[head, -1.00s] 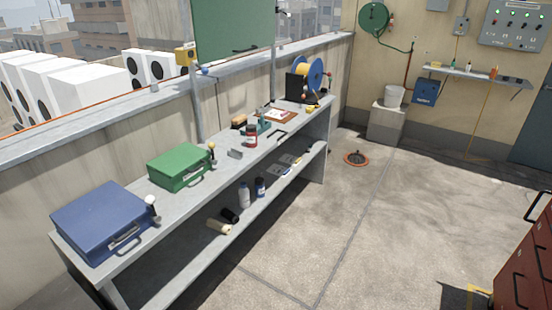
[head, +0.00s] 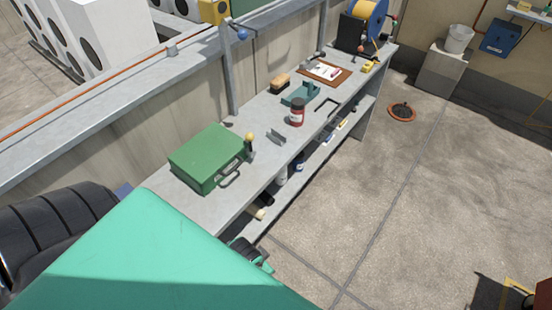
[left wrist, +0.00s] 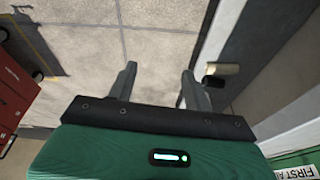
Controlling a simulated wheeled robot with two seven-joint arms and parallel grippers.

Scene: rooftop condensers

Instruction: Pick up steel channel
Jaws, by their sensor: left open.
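The steel channel (head: 277,136) is a small grey U-shaped piece lying on the bench top in the head view, between the green case and a red jar. It is not visible in the left wrist view. My left gripper (left wrist: 157,72) is open and empty in the left wrist view, with bare concrete floor behind its fingers. The arm is in front of the bench's near end, apart from the channel. My right gripper is not in view.
The green case (head: 208,157) and red jar (head: 297,112) flank the channel on the bench (head: 220,208). A black hex key (head: 326,105), teal tool (head: 300,94) and brush (head: 280,83) lie farther along. A red cabinet (left wrist: 12,90) stands across the floor. Open floor lies right of the bench.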

